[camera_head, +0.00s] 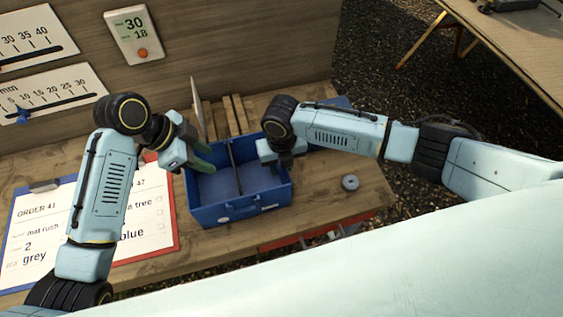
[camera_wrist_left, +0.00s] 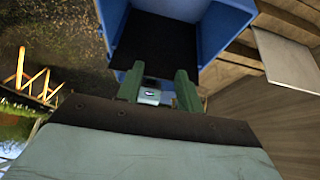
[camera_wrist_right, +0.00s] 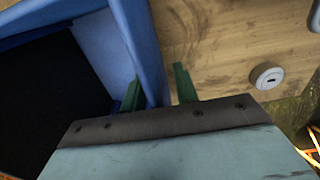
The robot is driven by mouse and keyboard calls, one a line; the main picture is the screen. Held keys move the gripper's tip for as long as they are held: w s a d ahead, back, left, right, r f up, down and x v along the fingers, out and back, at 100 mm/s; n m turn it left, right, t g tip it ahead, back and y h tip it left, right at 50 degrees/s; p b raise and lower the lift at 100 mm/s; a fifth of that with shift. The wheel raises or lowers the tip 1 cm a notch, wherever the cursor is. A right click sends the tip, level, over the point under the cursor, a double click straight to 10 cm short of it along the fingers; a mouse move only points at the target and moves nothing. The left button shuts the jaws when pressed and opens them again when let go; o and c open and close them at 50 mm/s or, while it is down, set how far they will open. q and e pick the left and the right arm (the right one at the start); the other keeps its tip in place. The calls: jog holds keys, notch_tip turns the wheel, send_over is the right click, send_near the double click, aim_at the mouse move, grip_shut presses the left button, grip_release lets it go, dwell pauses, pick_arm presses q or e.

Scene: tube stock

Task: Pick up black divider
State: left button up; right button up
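The black divider (camera_head: 235,165) stands upright across the middle of the blue box (camera_head: 240,211). In the left wrist view the divider (camera_wrist_left: 160,48) is a dark panel beyond the fingertips. My left gripper (camera_head: 204,158) is over the box's left compartment, left of the divider, with its green fingers apart and apparently nothing gripped. It also shows in the left wrist view (camera_wrist_left: 157,80). My right gripper (camera_wrist_right: 155,85) is at the box's right wall (camera_wrist_right: 138,40), one finger inside and one outside, with a gap beside the outer finger.
A grey round object (camera_head: 350,183) lies on the wooden table (camera_head: 330,205) right of the box. Order sheets on clipboards (camera_head: 150,205) lie to the left. A pale panel (camera_head: 198,105) and wooden slats (camera_head: 236,112) stand behind the box.

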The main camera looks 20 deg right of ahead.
grip_shut()
pick_arm(q)
jog(key=shift+c, duration=0.8)
jog(key=d+r+n+y, duration=0.5)
jog(key=d+n+y, duration=0.15)
jog(key=n, duration=1.15)
notch_tip(320, 180, down, 12)
jog(key=shift+s+a+h, duration=0.15)
jog(key=shift+a+h, duration=0.2)
jog(key=shift+a, duration=0.05)
